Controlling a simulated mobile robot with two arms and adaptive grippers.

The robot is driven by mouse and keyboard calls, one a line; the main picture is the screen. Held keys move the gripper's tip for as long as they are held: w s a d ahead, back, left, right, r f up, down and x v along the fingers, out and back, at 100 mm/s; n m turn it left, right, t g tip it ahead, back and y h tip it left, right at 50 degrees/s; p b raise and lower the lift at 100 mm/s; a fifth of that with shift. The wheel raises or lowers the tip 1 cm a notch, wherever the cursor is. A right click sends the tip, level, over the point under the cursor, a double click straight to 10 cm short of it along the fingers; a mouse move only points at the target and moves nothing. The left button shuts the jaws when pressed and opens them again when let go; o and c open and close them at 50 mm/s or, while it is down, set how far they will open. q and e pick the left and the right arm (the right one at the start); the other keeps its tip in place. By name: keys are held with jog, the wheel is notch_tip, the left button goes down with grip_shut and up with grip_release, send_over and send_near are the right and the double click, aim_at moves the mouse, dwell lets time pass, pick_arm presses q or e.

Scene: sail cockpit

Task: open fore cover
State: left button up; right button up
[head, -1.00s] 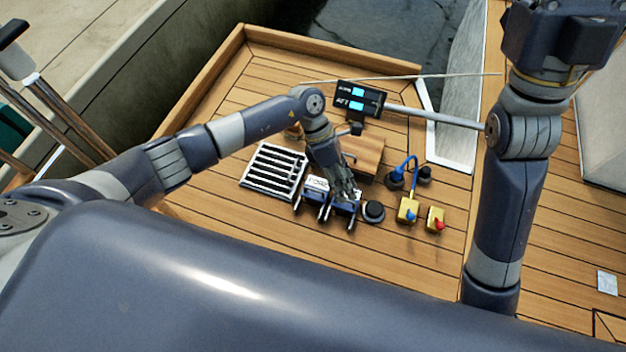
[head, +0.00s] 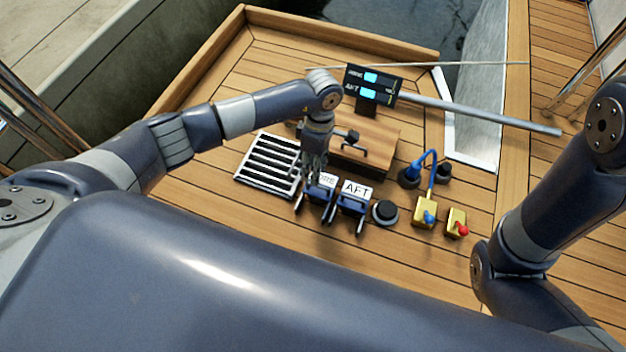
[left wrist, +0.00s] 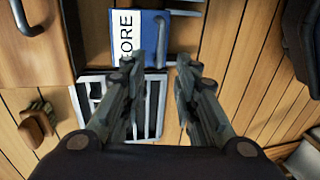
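The fore cover (head: 319,192) is a blue box with a white label, lying on the wooden deck. My left gripper (head: 311,172) is just above its far side and hides part of the label. In the left wrist view the fore cover (left wrist: 151,38) shows "FORE" beyond the fingertips. The left gripper (left wrist: 160,62) is open there, with nothing between its fingers. The cover appears shut; whether a finger touches it I cannot tell. My right gripper is out of view; only its arm shows at the right.
The similar AFT cover (head: 352,201) stands just right of the fore cover. A slatted grate (head: 268,166) lies to the left. A wooden box with a handle (head: 364,140), a black button (head: 385,212), and yellow switch boxes (head: 425,211) are close by. A display (head: 371,85) stands behind.

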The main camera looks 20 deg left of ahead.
aim_at(313, 188)
pick_arm(q)
jog(key=shift+s+f+b, duration=0.2)
jog(key=shift+f+b, duration=0.25)
jog(key=shift+f, duration=0.55)
jog(key=shift+s+f+b, duration=0.2)
jog(key=shift+f+b, duration=0.2)
jog(key=shift+f, duration=0.6)
grip_shut()
